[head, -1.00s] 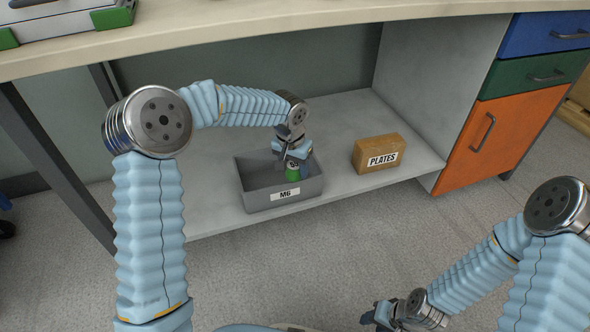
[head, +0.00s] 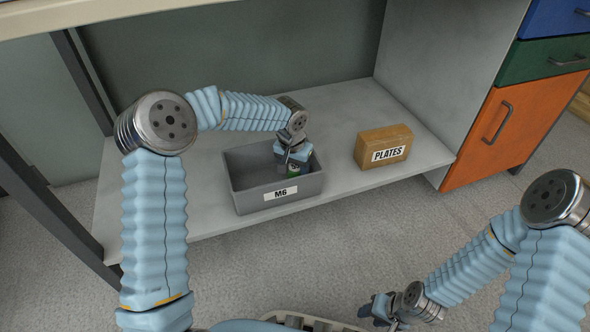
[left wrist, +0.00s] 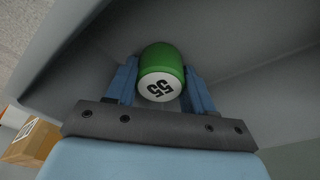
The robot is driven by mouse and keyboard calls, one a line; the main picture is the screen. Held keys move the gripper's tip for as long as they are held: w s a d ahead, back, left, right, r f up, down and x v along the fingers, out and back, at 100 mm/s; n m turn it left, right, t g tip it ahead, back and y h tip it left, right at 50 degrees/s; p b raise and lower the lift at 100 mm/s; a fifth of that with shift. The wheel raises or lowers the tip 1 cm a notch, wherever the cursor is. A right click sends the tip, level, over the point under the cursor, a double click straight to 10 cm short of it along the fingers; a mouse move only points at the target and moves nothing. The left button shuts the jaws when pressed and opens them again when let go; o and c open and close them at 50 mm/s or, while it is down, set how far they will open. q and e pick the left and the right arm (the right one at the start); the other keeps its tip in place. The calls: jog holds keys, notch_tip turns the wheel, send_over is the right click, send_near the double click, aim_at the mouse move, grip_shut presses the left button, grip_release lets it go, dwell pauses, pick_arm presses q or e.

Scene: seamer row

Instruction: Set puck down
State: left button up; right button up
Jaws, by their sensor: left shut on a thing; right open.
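The puck (left wrist: 161,70) is green with a white face marked 55, seen in the left wrist view between the two blue fingers. My left gripper (left wrist: 160,88) is shut on it. In the head view the left gripper (head: 293,165) is down inside the grey bin (head: 238,188) labelled M6, toward its right end. I cannot tell whether the puck touches the bin floor. My right gripper (head: 381,308) is open and empty at the bottom of the head view, over the floor.
The bin stands on a low shelf (head: 335,115) under the bench. A brown box (head: 383,146) labelled PLATES sits to its right. An orange cabinet door (head: 515,130) is further right. The shelf between bin and box is clear.

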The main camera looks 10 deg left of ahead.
aim_at(292, 171)
pick_arm(q)
jog(key=shift+f, duration=0.15)
jog(key=o, duration=1.1)
jog(key=shift+r, duration=0.2)
jog(key=r, duration=0.4)
jog(key=s+r+p, duration=0.1)
jog(key=r, duration=0.3)
jog(key=r+p, duration=0.1)
jog(key=r, duration=0.3)
jog(key=shift+s+a, duration=0.2)
jog(key=shift+s, duration=0.2)
jog(key=shift+f+p, duration=0.1)
jog(key=shift+p, duration=0.2)
